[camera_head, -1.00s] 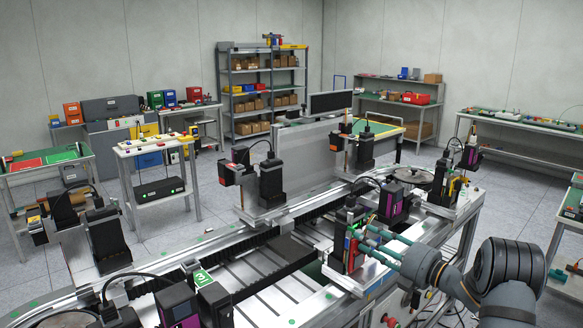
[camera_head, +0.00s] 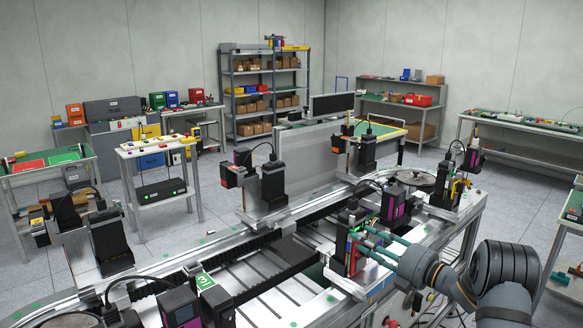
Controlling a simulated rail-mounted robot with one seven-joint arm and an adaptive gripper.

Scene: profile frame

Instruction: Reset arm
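My gripper (camera_head: 366,238), with teal fingers, is at the right centre of the camera_head view. It points left towards a black machine unit (camera_head: 341,240) on the profile frame. Its fingers look spread apart, with their tips close to the coloured parts on that unit's near side. I see nothing held between them, and whether the tips touch the unit is unclear. My dark grey arm reaches in from the lower right.
Long metal rails (camera_head: 212,246) with several black and purple units run across the frame. A round dark disc (camera_head: 413,179) lies behind my gripper. A tall grey panel (camera_head: 305,160) stands farther back. Benches and a shelf rack (camera_head: 264,92) line the walls, with open floor between.

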